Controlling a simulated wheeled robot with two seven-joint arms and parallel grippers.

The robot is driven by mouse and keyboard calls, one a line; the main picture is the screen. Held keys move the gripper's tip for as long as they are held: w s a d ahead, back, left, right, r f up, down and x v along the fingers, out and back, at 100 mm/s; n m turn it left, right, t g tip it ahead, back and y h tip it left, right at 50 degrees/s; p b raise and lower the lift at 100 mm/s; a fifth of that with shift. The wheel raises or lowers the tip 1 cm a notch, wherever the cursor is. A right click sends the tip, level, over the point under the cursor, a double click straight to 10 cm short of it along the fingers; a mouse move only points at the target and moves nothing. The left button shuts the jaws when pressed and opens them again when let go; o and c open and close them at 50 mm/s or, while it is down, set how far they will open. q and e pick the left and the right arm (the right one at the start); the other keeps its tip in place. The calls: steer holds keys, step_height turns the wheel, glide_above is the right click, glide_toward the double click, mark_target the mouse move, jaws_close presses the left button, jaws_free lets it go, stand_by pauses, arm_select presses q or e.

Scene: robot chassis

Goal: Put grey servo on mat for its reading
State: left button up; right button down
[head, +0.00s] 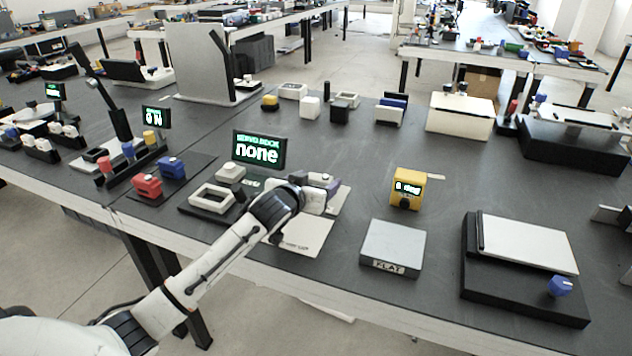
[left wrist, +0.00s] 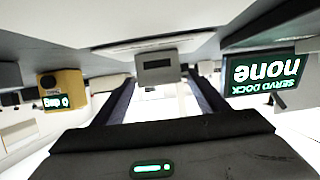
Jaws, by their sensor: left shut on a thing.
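My left gripper (head: 318,190) is shut on a small grey block, which I take to be the grey servo (left wrist: 157,67); in the left wrist view it sits between the two fingers, a dark window on its face. In the head view the gripper and wrist hide most of it. A pale mat (head: 308,238) with partly hidden lettering lies below the gripper, partly covered by my arm. I cannot tell whether the block touches it. The servo dock display (head: 258,151) behind reads "none"; it also shows in the left wrist view (left wrist: 264,75). My right gripper is not in view.
A yellow meter (head: 407,189) and a grey plate marked FLAT (head: 392,246) stand to the right. An open pale frame (head: 212,197) and a light block (head: 231,173) are left of the wrist. Red (head: 147,186) and blue (head: 172,167) blocks lie further left.

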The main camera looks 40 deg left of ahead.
arm_select(q)
steer(key=o, duration=1.2)
steer(key=shift+f, duration=0.1)
steer(key=shift+s+d+r, duration=0.1)
steer(key=shift+s+r, duration=0.1)
steer(key=shift+r, duration=0.05)
steer(key=p+v, duration=0.1)
steer(key=v, duration=1)
steer(key=shift+s+r, duration=0.1)
steer(key=shift+s, duration=0.15)
steer(key=shift+s, duration=0.1)
